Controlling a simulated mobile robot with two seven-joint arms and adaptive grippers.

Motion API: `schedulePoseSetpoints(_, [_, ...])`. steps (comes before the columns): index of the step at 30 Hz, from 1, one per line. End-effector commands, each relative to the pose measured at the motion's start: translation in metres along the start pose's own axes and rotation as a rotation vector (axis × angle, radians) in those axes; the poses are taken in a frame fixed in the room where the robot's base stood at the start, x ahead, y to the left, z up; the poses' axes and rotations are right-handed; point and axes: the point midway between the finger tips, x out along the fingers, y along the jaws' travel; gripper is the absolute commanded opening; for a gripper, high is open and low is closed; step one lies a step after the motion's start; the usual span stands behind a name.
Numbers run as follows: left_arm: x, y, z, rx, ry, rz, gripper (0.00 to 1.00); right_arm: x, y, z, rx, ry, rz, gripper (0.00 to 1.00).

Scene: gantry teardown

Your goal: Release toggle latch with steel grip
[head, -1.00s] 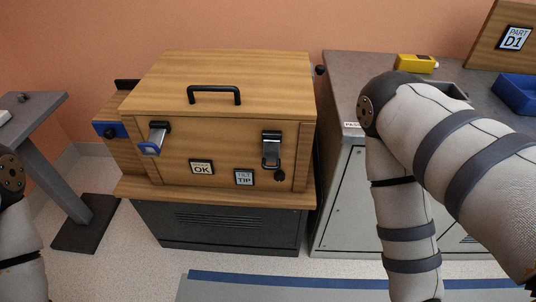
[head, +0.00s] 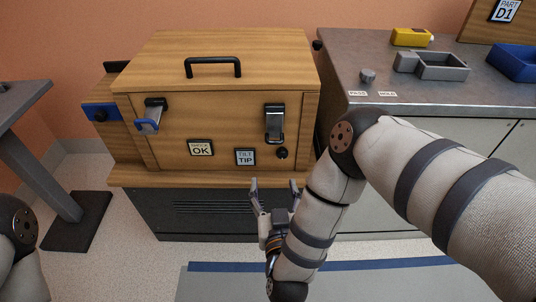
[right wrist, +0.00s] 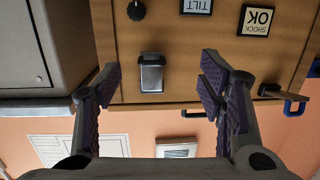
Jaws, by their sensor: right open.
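The toggle latch with the steel grip (head: 275,124) is on the right of the wooden box's front face. Its lever hangs downward, close to the face. The latch also shows in the right wrist view (right wrist: 151,76), where the box appears upside down. A second latch with a blue grip (head: 148,122) is at the left of the front, its lever sticking outward. My right gripper (head: 274,186) is open and empty, in front of the box and below the steel-grip latch. In the right wrist view the latch appears between the spread fingers. My left gripper is out of view.
The wooden box (head: 225,70) has a black top handle, a black knob (head: 282,153) below the steel-grip latch and two labels. A grey workbench (head: 350,75) stands to the right with a yellow device (head: 411,37) and a blue bin (head: 515,62). Floor is clear in front.

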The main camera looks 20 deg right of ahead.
Motion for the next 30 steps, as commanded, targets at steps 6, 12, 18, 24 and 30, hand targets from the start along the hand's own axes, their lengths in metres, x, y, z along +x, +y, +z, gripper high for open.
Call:
schedulePoseSetpoints(6, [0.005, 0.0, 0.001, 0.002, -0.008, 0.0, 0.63, 0.027, 0.005, -0.029, 0.009, 0.131, 0.079, 0.63])
schedulePoseSetpoints(12, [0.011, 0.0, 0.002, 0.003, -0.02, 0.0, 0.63, 0.077, 0.009, -0.035, 0.009, 0.129, 0.077, 0.63])
schedulePoseSetpoints(18, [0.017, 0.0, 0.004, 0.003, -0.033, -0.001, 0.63, 0.117, 0.012, -0.039, 0.008, 0.126, 0.075, 0.63])
schedulePoseSetpoints(24, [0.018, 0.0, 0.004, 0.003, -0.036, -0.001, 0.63, 0.129, 0.012, -0.041, 0.008, 0.124, 0.072, 0.63])
schedulePoseSetpoints(30, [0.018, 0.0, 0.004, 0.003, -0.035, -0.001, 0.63, 0.129, 0.012, -0.042, 0.008, 0.124, 0.072, 0.6])
